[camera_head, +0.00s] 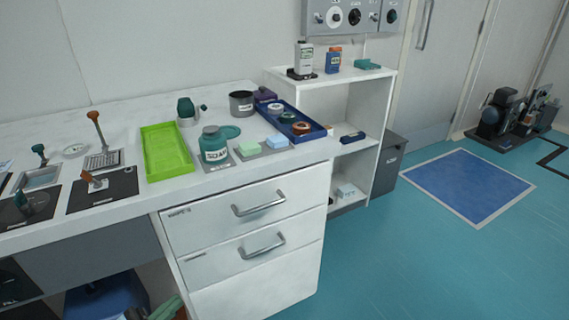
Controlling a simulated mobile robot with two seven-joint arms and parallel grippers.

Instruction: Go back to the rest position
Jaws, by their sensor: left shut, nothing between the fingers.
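Only a small dark part of what seems to be my left gripper (136,314) shows at the bottom edge, left of centre, in front of the open space under the bench. It is shut and holds nothing, well below the worktop and apart from the things on it. The rest of it is cut off by the frame. My right gripper is not in view.
The white bench (240,98) carries a green tray (165,152), a teal jar (214,150), a blue tray (309,132) and several tools. Drawers (245,225) are shut. A shelf unit (340,87) stands right.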

